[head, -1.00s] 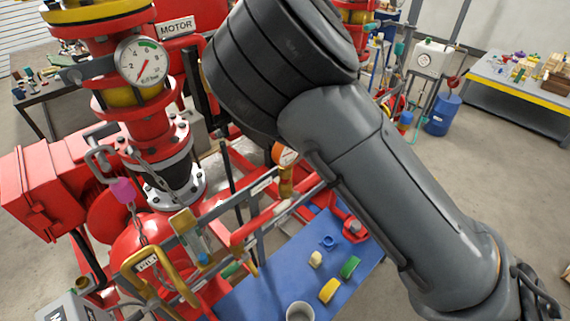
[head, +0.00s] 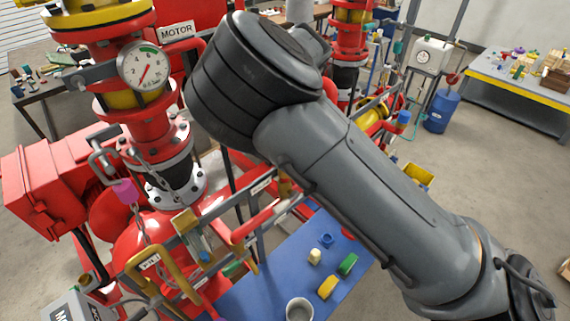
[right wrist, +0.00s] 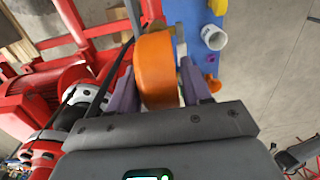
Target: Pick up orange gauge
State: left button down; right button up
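The orange gauge (right wrist: 156,68) shows in the right wrist view as a rounded orange casing, seen from its side or back. Its dial does not show there. My right gripper (right wrist: 159,88) has its two purple fingers on either side of the casing. The fingers are spread wide, with a narrow gap on the right side; I cannot tell whether the left finger touches. In the head view my right arm covers the gauge and the gripper. My left gripper is in neither view.
Red pipes and the pump stand close around the gauge. A blue mat (head: 262,283) below carries a white cup (head: 299,310), a yellow piece (head: 327,288), a green piece (head: 348,264) and a blue piece (head: 326,240). A white-faced gauge (head: 143,66) is on the red column at left.

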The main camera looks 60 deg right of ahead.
jog(key=c, duration=0.8)
jog(key=shift+o, duration=0.2)
jog(key=shift+r, duration=0.1)
jog(key=shift+r+b, duration=0.45)
jog(key=shift+r, duration=0.35)
notch_tip(320, 180, up, 2)
jog(key=shift+s+d+r+b, duration=0.15)
jog(key=shift+r+b, duration=0.1)
jog(key=shift+b, duration=0.2)
jog(key=s+d+r+b, duration=0.2)
jog(key=s+r, duration=0.4)
jog(key=s, duration=0.4)
jog(key=shift+s+d+r, duration=0.35)
jog(key=shift+d, duration=0.5)
